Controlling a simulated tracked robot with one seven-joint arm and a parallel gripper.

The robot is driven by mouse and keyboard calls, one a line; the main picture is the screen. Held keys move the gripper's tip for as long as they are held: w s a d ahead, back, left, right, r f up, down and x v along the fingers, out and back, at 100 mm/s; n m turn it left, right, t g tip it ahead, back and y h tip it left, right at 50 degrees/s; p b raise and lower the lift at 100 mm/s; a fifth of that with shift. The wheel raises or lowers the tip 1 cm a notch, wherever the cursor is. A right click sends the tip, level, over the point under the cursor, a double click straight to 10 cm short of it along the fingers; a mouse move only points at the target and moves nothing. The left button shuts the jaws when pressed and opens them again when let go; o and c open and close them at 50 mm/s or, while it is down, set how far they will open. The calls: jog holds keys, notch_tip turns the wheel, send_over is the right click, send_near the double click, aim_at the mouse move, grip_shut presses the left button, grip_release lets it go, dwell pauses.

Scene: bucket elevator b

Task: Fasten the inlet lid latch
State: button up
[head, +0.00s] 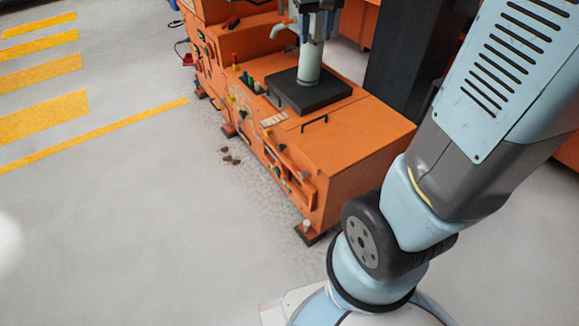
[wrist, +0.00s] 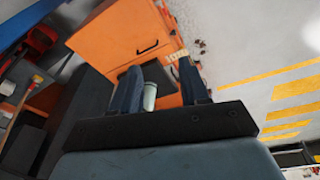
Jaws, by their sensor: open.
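My gripper (wrist: 159,68) is open in the wrist view, its two dark fingers reaching over an orange machine. A pale upright cylinder (wrist: 150,96) shows between the fingers, but I cannot tell whether they touch it. In the head view this cylinder (head: 311,62) stands on a black square plate (head: 309,94) on top of the orange machine (head: 365,135). A thin black handle (head: 315,123) sits on the machine top in front of the plate; it also shows in the wrist view (wrist: 148,47). I cannot make out for certain which part is the inlet lid or its latch.
The machine's left side carries several small knobs and levers (head: 280,147). A dark column (head: 400,55) stands behind it. Brown bits (head: 230,156) lie on the grey floor. The floor left of the machine is open, with yellow markings (head: 42,112).

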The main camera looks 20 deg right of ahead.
jog(key=g+h, duration=0.1)
jog(key=g, duration=0.1)
send_over(294, 168)
jog(key=s+a, duration=0.4)
jog(key=s, duration=0.2)
notch_tip(294, 168, down, 11)
jog(key=w+a+f+g+h, duration=0.1)
jog(key=w+a+f, duration=0.15)
jog(key=f, duration=0.65)
jog(key=w+a+f+n+g+h, duration=0.1)
jog(key=w+f, duration=0.3)
jog(key=f, duration=0.5)
jog(key=w+a+f+h, duration=0.15)
jog(key=w+f, duration=0.25)
jog(key=f, duration=0.6)
notch_tip(294, 168, down, 18)
jog(key=s+n+g+h, duration=0.1)
jog(key=s+h, duration=0.1)
jog(key=h, duration=0.1)
jog(key=shift+y, duration=0.25)
jog(key=x, duration=1.3)
jog(key=shift+w+f, duration=0.15)
jog(key=shift+w, duration=0.1)
jog(key=shift+c, duration=0.3)
grip_shut()
